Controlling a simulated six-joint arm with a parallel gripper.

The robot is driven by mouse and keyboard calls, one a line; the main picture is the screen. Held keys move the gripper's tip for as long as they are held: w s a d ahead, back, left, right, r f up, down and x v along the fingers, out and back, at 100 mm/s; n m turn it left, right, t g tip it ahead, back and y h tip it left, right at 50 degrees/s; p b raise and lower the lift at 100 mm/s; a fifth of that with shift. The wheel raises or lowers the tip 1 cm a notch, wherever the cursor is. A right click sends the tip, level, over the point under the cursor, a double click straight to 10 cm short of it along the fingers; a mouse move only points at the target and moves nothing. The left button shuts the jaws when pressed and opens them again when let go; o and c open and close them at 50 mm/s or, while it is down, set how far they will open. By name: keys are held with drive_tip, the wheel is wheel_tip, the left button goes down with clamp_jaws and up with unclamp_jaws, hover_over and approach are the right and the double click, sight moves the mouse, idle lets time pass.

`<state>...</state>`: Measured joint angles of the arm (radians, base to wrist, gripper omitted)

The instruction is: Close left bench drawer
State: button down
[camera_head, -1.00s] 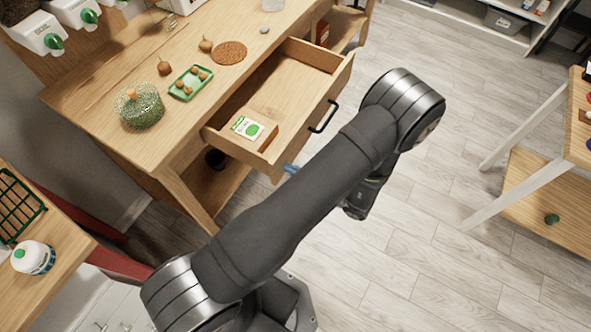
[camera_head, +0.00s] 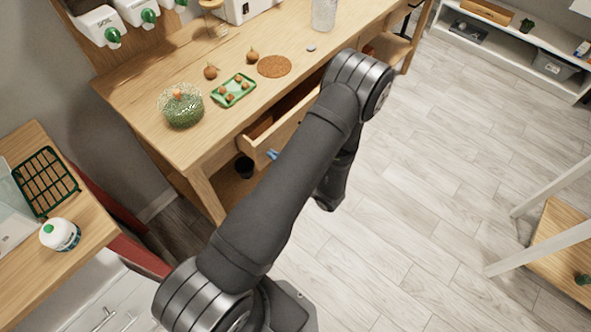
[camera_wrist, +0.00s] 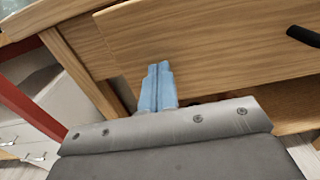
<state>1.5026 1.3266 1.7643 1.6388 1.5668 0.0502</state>
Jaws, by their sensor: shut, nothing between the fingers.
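The bench drawer (camera_head: 285,124) stands partly open under the wooden workbench (camera_head: 215,128), and my arm hides part of it in the head view. A strip of its dark inside shows behind the front. In the wrist view the wooden drawer front (camera_wrist: 215,38) fills the upper part, with a black handle (camera_wrist: 303,36) at the right edge. My gripper (camera_wrist: 158,66) has its blue fingers shut and empty, at the lower left part of the drawer front. They seem to touch it, but contact is not certain. In the head view my gripper (camera_head: 272,154) is mostly hidden.
The floor to the right is clear up to a white-legged table (camera_head: 545,243).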

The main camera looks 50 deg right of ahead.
drive_tip(key=w, duration=0.8)
drive_tip(key=shift+w, duration=0.6)
drive_tip(key=shift+r, duration=0.1)
drive_tip(key=shift+d, duration=0.1)
drive_tip(key=s, duration=1.4)
drive_tip(key=shift+s, duration=0.3)
approach(248, 136)
drive_tip(key=w, duration=0.4)
drive_tip(key=shift+w+f, duration=0.15)
drive_tip(key=shift+f, duration=0.05)
drive_tip(key=shift+w, duration=0.95)
